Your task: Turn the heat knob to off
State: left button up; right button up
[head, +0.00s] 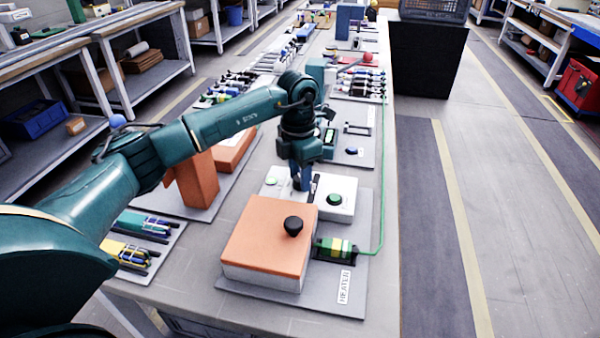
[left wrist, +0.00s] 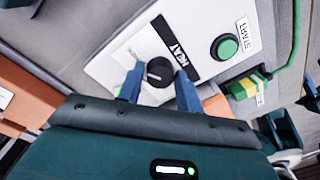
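The heat knob (left wrist: 159,72) is round and black with a pale pointer mark, next to a black HEAT label (left wrist: 175,48) on a white control box (left wrist: 120,68). In the head view the gripper hides the knob on this white box (head: 345,212). My left gripper (head: 302,187) points down over the box. In the left wrist view its two blue fingers (left wrist: 157,84) stand on either side of the knob, apart, with slight gaps; contact is not clear. The knob's exact setting is hard to read. My right gripper is not in view.
A green START button (left wrist: 224,48) is beside the knob. An orange-topped box (head: 262,240) with a black knob stands in front, near a HEATER label (head: 344,287). A green-yellow connector (head: 334,248) and green cable (head: 383,170) run at the right. Orange blocks (head: 195,182) stand left.

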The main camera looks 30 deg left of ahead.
pick_arm(q)
jog(key=c, duration=0.6)
